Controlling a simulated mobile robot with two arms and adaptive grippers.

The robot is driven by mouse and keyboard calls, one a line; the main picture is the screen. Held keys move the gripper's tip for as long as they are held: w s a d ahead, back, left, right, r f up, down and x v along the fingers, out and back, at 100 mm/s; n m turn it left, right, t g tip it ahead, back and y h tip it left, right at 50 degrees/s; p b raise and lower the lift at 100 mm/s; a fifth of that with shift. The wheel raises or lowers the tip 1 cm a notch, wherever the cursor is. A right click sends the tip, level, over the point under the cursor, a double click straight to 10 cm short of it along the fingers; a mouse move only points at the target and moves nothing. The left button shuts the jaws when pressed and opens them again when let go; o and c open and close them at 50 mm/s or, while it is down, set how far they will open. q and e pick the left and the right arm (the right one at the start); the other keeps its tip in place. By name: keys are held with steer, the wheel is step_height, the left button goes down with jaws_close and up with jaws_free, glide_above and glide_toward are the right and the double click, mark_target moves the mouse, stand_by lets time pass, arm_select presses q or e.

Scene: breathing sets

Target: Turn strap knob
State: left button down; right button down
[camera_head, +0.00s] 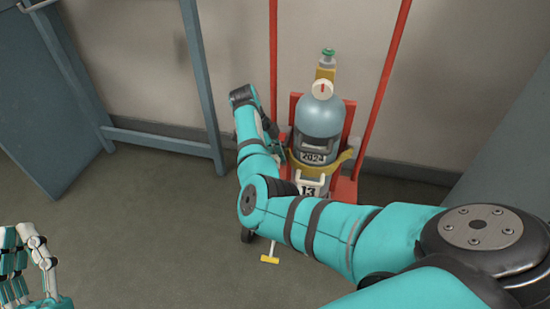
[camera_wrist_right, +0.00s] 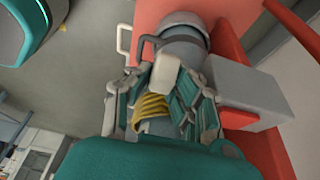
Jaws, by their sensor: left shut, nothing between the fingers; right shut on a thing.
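In the head view a grey-blue cylinder (camera_head: 319,124) stands upright on a red stand (camera_head: 344,192), with a yellow strap (camera_head: 338,163) around its lower part. My right arm reaches across to the cylinder's left side; the strap knob is not clear there. In the right wrist view my right gripper (camera_wrist_right: 165,85) is shut on a yellow ribbed piece (camera_wrist_right: 151,106), partly covered by the fingers. I cannot tell for sure whether this piece is the strap knob. My left gripper (camera_head: 30,262) is shut and empty at the lower left, away from the cylinder.
The cylinder has a green top knob (camera_head: 328,52) and a round gauge (camera_head: 321,89). Red rails (camera_head: 387,70) rise beside it before the wall. A blue-grey frame (camera_head: 202,85) stands to the left. A small yellow handle (camera_head: 269,259) shows below my right arm. The floor at left is clear.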

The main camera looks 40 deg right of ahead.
steer(key=shift+r+t+y+p, duration=0.1)
steer(key=shift+t+y+p, duration=0.25)
steer(key=shift+p, duration=0.75)
arm_select(q)
step_height(320, 180, down, 16)
steer(key=a+g+y+p, duration=0.2)
steer(key=g+y, duration=0.2)
steer(key=g, duration=0.7)
arm_select(e)
steer(key=shift+s+t+y, duration=0.1)
steer(key=shift+t+y, duration=0.15)
steer(key=shift+t, duration=0.2)
steer(key=shift+t+y+p, duration=0.3)
steer(key=shift+p, duration=0.55)
steer(key=shift+f+t+y+p, duration=0.25)
steer(key=shift+t+y+p, duration=0.25)
steer(key=shift+p, duration=0.7)
arm_select(q)
steer(key=s+a+f+g+y, duration=0.1)
steer(key=s+a+f+g, duration=0.1)
steer(key=s+f+g, duration=0.2)
steer(key=s+a+f+n+g+y, duration=0.1)
steer(key=s+a+f+g, duration=0.2)
steer(key=s, duration=0.6)
steer(key=shift+s+a+f+g, duration=0.2)
steer(key=shift+s+f+g, duration=0.2)
steer(key=shift+f+g, duration=0.55)
steer(key=shift+r+g, duration=0.25)
